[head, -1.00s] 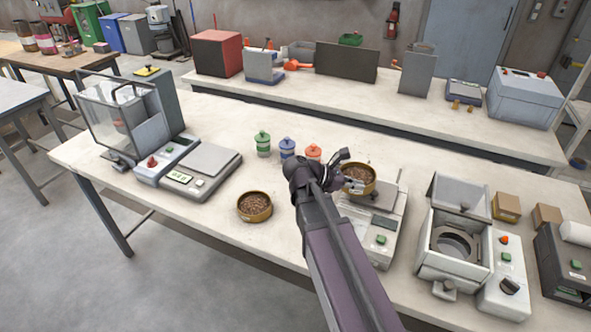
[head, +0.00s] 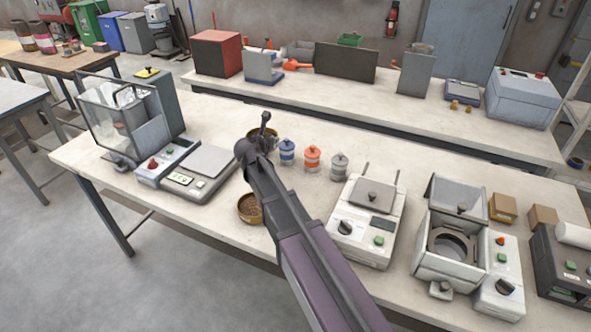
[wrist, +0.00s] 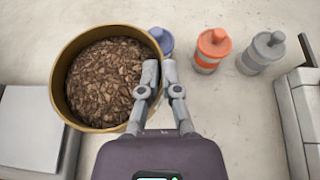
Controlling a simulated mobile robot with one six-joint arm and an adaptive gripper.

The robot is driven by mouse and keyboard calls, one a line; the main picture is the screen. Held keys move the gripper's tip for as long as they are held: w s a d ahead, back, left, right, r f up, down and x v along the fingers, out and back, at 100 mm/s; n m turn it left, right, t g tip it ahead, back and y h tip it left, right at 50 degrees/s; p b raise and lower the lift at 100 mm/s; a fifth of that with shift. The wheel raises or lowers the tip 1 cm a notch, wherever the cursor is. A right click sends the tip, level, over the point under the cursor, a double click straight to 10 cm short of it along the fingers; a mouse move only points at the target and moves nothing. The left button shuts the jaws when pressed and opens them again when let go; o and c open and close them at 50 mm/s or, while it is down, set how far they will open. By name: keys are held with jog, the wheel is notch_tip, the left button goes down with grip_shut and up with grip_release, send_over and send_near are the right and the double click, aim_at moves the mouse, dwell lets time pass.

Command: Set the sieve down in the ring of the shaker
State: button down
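A round brass-coloured sieve (wrist: 57,92), filled with brown flakes, is held at its right rim between the fingers of my gripper (wrist: 160,70) in the wrist view. In the head view my gripper (head: 264,120) is over the left-middle of the bench, right of the balance, and the arm hides most of the sieve. The shaker (head: 420,262) stands at the right of the bench with its lid (head: 460,190) raised. Its grey ring (head: 437,243) is in view and empty.
A second brass pan (head: 241,207) of flakes sits on the bench, partly behind my arm. Blue (head: 287,152), orange (head: 312,158) and grey (head: 339,166) jars stand close by. A white instrument (head: 365,240) lies between my arm and the shaker. A balance (head: 195,175) is at left.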

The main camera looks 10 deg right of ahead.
jog(key=shift+n+t+y, duration=0.6)
jog(key=shift+n+y, duration=0.2)
jog(key=shift+y, duration=0.1)
jog(key=w+a, duration=0.1)
jog(key=a, duration=0.1)
jog(key=w+a, duration=0.1)
jog(key=a, duration=0.1)
jog(key=shift+w+r, duration=0.15)
jog(key=shift+w, duration=0.15)
jog(key=f+b, duration=0.1)
jog(key=d+f+m+g+h+b, duration=0.1)
jog(key=f+m+h+b, duration=0.1)
jog(key=f+b, duration=0.1)
jog(key=shift+w+d+g, duration=0.25)
jog(key=shift+d+g, duration=0.05)
jog(key=shift+d, duration=0.1)
jog(key=shift+d+f+m+h+b, duration=0.35)
jog(key=shift+f+m+h, duration=0.15)
jog(key=shift+m, duration=0.1)
jog(key=shift+g, duration=0.3)
jog(key=shift+r, duration=0.1)
notch_tip(320, 180, down, 6)
jog(key=b, duration=0.6)
jog(key=shift+d+f, duration=0.1)
jog(key=shift+f, duration=0.1)
